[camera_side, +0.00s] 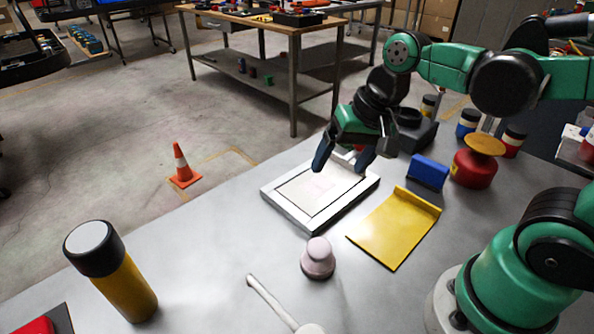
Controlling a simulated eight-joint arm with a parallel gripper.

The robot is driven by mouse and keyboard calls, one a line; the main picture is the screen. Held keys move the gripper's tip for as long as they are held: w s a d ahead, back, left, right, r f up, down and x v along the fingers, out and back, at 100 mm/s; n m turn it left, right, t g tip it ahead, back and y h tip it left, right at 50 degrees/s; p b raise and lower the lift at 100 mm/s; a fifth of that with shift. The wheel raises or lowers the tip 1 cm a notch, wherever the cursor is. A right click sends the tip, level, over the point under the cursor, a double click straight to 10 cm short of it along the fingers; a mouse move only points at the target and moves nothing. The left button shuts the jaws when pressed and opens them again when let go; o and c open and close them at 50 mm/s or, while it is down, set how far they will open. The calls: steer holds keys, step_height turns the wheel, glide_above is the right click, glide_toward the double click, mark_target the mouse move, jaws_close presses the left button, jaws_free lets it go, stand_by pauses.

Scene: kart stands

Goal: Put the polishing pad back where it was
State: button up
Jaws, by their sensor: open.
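My gripper (342,168) is open, with its dark blue fingers pointing down over the far part of a white, square-framed tray (287,207). I see nothing held between the fingers. The tray's inner panel is pale with a dark outline, and no loose object clearly shows on it. I cannot tell for certain which thing is the polishing pad. A pale pink knob-shaped object (318,258) stands in front of the tray.
A yellow plate (394,228) and a blue block (427,172) lie right of the tray. A yellow bottle with a black cap (113,275) stands front left. A white-handled tool (270,301) lies at the front. Dark bins and several jars stand behind. The table's left middle is clear.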

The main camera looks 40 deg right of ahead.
steer(key=n+t, duration=0.1)
steer(key=n, duration=0.1)
steer(key=d+n+t+h, duration=0.1)
steer(key=n+t, duration=0.1)
steer(key=n, duration=0.1)
steer(key=shift+w+d+r+n+t, duration=0.2)
steer(key=shift+w+n+t, duration=0.1)
steer(key=shift+w, duration=0.05)
stand_by(0.7)
